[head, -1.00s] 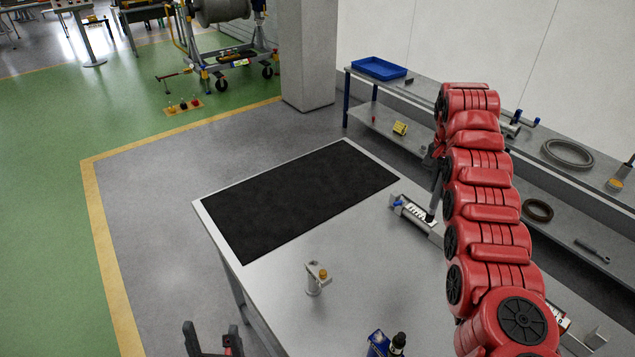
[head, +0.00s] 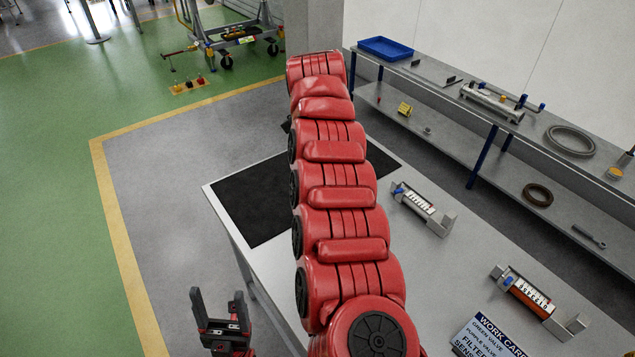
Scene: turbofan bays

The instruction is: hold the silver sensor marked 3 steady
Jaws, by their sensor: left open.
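I cannot pick out a silver sensor marked 3 in the head view. My left gripper (head: 218,297) is at the lower left, open and empty, beyond the left edge of the work table (head: 455,265). My red right arm crosses the middle of the view and hides much of the table. Its gripper is hidden behind the arm. A work card (head: 490,338) on the table lists a green valve, a purple valve, a filter and a sensor, partly cut off.
A black mat (head: 250,205) lies on the table, partly covered by my arm. Two small racks with white labels, a farther one (head: 420,204) and a nearer one (head: 527,292), stand on the right side. A shelf bench with a blue tray (head: 385,48) runs behind.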

